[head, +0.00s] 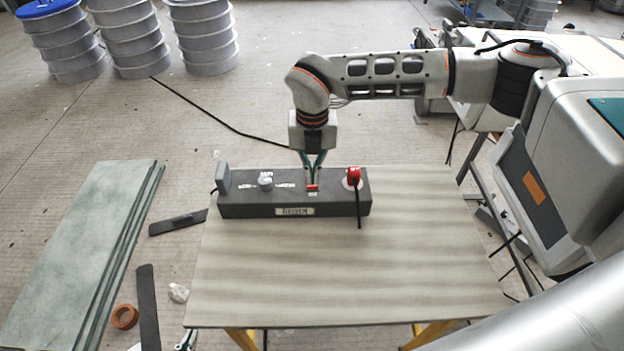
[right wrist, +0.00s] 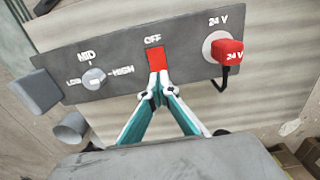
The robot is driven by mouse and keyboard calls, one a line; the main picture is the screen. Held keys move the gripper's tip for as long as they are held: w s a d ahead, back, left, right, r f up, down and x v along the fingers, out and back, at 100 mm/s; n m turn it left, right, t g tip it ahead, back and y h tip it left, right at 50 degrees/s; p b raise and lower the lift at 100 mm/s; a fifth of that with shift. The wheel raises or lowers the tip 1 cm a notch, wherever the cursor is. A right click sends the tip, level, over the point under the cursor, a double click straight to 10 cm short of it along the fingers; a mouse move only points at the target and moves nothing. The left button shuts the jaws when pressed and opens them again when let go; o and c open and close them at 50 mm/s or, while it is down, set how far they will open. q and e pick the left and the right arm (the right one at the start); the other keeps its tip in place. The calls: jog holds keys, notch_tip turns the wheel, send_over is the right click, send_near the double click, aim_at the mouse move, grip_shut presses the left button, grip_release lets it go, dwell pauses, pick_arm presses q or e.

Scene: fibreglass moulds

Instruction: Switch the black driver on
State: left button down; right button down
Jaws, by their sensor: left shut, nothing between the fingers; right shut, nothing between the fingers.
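The black driver (head: 235,208) is a long dark box on the far part of the table. Its red switch (head: 312,188) is on the top face and also shows in the right wrist view (right wrist: 155,58), beside the word OFF. My right gripper (head: 312,180) is over the driver, pointing down. In the right wrist view its shut, empty fingertips (right wrist: 154,85) are at the near end of the red switch and hide part of it. I cannot tell whether they touch it. My left gripper (head: 186,341) only just shows at the bottom edge, shut.
On the driver are a knob (head: 265,180) marked LOW, MID, HIGH and a red 24 V plug (head: 354,175) with a black lead. The pale table (head: 340,270) is clear in front. Dark strips, an orange tape roll (head: 124,317) and greenish sheets (head: 85,240) lie left.

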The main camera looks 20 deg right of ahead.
aim_at(312, 187)
jog(key=shift+f+b, duration=0.35)
jog(key=shift+f, duration=0.85)
dwell(0.7)
jog(key=shift+r+p, duration=1.8)
jog(key=shift+r, duration=0.75)
jog(key=shift+r+p, duration=0.4)
jog(key=shift+r, duration=0.2)
jog(key=shift+r+p, duration=0.3)
jog(key=shift+r, duration=0.15)
jog(key=shift+f, duration=0.2)
